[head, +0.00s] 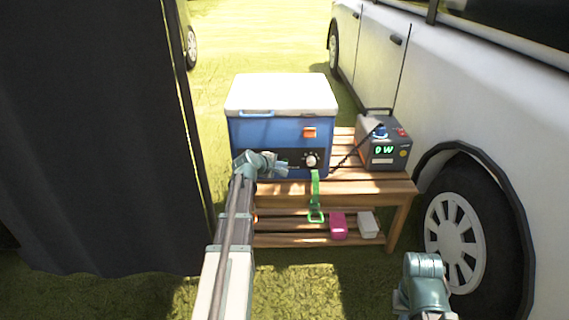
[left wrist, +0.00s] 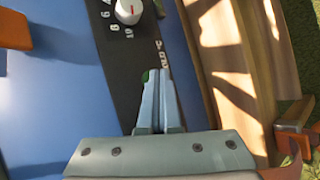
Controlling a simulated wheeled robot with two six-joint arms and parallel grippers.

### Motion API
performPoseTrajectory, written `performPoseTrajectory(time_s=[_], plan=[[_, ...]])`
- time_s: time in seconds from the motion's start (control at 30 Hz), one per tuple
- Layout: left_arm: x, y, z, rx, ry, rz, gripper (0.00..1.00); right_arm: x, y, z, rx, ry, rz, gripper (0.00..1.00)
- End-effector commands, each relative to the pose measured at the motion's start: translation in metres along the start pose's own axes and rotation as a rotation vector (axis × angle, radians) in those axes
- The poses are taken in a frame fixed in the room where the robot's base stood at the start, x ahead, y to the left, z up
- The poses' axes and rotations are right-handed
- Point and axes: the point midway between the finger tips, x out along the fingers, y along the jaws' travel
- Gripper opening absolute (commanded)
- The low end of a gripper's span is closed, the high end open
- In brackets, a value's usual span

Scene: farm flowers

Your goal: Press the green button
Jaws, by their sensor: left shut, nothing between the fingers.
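The green button (left wrist: 149,76) shows as a small green patch on the dark control panel (left wrist: 118,45) of the blue cooler. It is partly hidden behind the tips of my left gripper. My left gripper (head: 284,170) is shut and empty, with its fingertips at the panel's left part in the head view. In the left wrist view the shut fingers (left wrist: 156,80) overlap the button's edge; I cannot tell whether they touch it. My right arm's end (head: 425,275) is low at the right in the head view, and its fingers cannot be made out.
The cooler (head: 275,132) stands on a slatted wooden table (head: 365,185). A white dial (head: 311,160), an orange latch (head: 309,132) and a hanging green strap (head: 316,205) are close by. A grey power box (head: 384,150) stands to the right. A white van (head: 440,90) borders the right.

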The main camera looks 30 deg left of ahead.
Motion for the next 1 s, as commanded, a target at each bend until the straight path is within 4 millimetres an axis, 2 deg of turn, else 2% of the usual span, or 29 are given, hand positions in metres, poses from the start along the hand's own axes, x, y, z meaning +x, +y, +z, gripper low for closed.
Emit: performPoseTrajectory(time_s=[1.0], plan=[[-0.0074,-0.0054,0.0054,0.0,0.0,0.0,0.0,0.0,0.0,0.0,0.0,0.0,0.0,0.0]])
